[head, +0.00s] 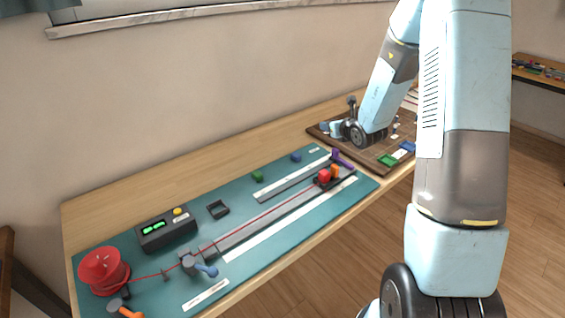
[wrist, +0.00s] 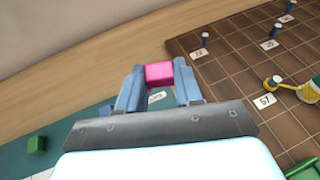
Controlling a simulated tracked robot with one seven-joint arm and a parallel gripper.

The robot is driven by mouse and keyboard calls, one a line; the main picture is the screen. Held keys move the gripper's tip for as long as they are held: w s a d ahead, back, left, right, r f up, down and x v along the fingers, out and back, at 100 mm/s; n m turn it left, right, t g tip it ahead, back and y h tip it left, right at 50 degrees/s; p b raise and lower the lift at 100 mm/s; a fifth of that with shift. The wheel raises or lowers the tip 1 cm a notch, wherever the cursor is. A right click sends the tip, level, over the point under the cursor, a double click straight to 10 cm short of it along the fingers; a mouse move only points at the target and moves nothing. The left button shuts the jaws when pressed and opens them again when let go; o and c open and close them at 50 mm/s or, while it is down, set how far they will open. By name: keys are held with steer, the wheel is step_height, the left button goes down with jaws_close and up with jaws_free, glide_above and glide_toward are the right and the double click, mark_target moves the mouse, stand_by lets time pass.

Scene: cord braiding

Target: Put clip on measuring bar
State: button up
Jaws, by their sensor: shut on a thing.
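My gripper (wrist: 159,75) is shut on a small pink block, the clip (wrist: 159,72), held between its two blue fingers in the wrist view. Two long grey bars lie on the teal mat: a shorter one (head: 292,180) at the back and a longer one (head: 265,221) along the red cord. I cannot tell which is the measuring bar. The held clip is apart from both.
A green block (head: 257,176) and a blue block (head: 296,157) sit on the mat (head: 225,180). A red block (head: 324,176) and a purple lever (head: 341,159) stand at its right end. The red spool (head: 103,270) is at left. The brown board (wrist: 222,70) carries pegs.

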steer(key=shift+w+d, duration=0.15)
steer(key=shift+d, duration=0.15)
